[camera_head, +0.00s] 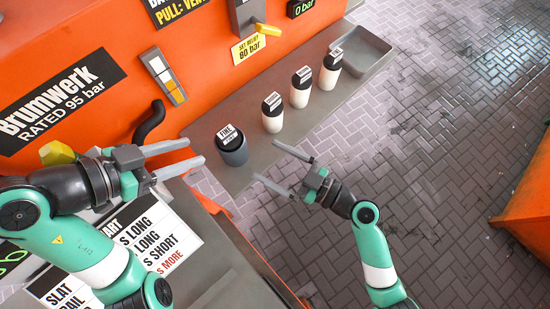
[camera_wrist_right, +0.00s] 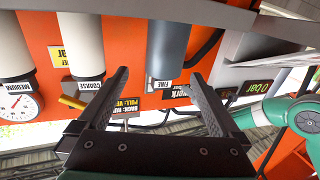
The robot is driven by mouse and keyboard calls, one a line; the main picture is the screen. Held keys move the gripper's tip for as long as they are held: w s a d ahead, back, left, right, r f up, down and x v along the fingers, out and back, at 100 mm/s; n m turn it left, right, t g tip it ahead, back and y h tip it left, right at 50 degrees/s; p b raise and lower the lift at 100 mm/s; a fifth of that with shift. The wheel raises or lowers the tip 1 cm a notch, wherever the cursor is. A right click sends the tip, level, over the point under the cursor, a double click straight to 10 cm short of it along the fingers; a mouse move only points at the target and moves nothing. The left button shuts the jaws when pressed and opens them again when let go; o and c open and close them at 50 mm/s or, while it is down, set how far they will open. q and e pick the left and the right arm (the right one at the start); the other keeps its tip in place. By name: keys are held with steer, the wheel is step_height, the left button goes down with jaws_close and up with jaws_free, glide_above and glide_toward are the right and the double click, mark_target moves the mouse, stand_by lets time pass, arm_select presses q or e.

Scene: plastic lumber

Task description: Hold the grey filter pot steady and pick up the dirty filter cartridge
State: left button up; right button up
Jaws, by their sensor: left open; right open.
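The grey filter pot (camera_head: 233,153), labelled FINE, stands upright on a grey shelf (camera_head: 207,127), its dark top facing up. It also shows in the right wrist view (camera_wrist_right: 168,45), upside down there. I cannot make out a separate dirty filter cartridge; the dark top (camera_head: 229,135) may be part of it. My left gripper (camera_head: 196,152) is open and empty, its fingertips just left of the pot and apart from it. My right gripper (camera_head: 265,160) is open and empty to the right of the pot, fingers pointing towards it. Its fingers also show in the right wrist view (camera_wrist_right: 158,95).
Three white pots with black tops, (camera_head: 272,120), (camera_head: 300,95) and (camera_head: 329,78), stand in a row further along the shelf. The orange machine (camera_head: 100,40) rises behind.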

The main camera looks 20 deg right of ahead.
steer(key=x, duration=0.3)
steer(key=f+x, duration=0.1)
steer(key=x, duration=0.6)
steer(key=shift+a+f, duration=0.35)
steer(key=shift+a, duration=0.3)
steer(key=c, duration=1.3)
arm_select(q)
steer(key=shift+o, duration=1)
arm_select(e)
steer(key=shift+c, duration=0.5)
arm_select(q)
step_height(320, 180, up, 7)
steer(key=w+d+t+h, duration=0.1)
steer(key=d+h, duration=0.1)
steer(key=h, duration=0.1)
glide_toward(223, 134)
steer(key=x, duration=0.3)
steer(key=shift+d+f, duration=0.2)
steer(key=shift+f, duration=0.2)
steer(key=shift+w+d+f, duration=0.1)
steer(key=shift+w+d, duration=0.1)
steer(key=shift+d, duration=0.5)
arm_select(e)
steer(key=shift+s, duration=0.1)
arm_select(q)
steer(key=shift+w+d+f, duration=0.1)
steer(key=shift+w+d, duration=0.15)
steer(key=shift+d, duration=0.1)
steer(key=shift+x, duration=2.45)
